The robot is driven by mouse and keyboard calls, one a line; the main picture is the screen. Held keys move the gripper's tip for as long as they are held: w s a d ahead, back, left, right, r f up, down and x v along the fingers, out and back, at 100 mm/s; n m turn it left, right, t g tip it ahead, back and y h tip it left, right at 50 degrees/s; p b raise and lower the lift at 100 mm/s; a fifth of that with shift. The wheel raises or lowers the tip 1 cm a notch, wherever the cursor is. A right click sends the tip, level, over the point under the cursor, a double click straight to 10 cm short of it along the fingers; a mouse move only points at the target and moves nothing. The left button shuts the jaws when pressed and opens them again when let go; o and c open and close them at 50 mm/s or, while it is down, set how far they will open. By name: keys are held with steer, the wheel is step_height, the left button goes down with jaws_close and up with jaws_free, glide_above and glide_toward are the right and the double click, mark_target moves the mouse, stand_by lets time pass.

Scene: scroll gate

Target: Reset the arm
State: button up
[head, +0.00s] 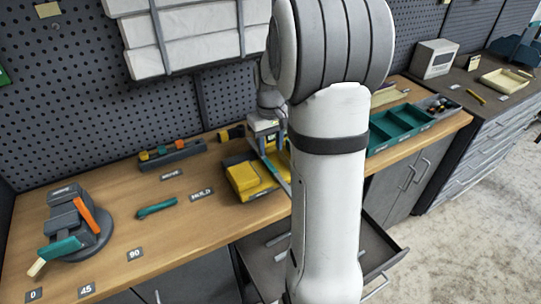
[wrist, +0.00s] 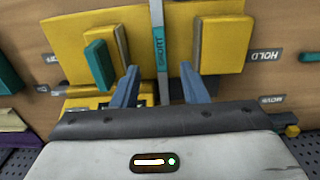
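My arm crosses the middle of the head view and hides part of the bench. My gripper (head: 268,142) is low over the bench, close to a yellow fixture (head: 248,178). In the wrist view my gripper (wrist: 160,84) has its two blue-grey fingers spread apart. A narrow grey bar with a teal label (wrist: 159,50) runs between the fingers, with gaps on both sides. The yellow fixture (wrist: 185,20) lies beyond the fingertips, with a raised yellow block (wrist: 225,45) at right and a teal piece (wrist: 100,65) at left. Whether the fingers touch the fixture cannot be told.
A grey clamp-like device with an orange strip (head: 72,222) stands on the bench at left. A teal bar (head: 156,208) and a small rack (head: 172,156) lie between. A green tray (head: 395,128) is at right. An open drawer (head: 370,250) juts out below.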

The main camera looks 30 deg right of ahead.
steer(key=shift+r, duration=0.5)
steer(key=s+a+r+t, duration=0.1)
steer(key=s+a+r, duration=0.2)
steer(key=s+a, duration=0.4)
steer(key=s+a+r+t, duration=0.2)
steer(key=s+a, duration=0.4)
steer(key=s, duration=0.6)
steer(key=shift+s+a+r, duration=0.25)
steer(key=shift+a+r, duration=0.15)
steer(key=shift+r, duration=0.1)
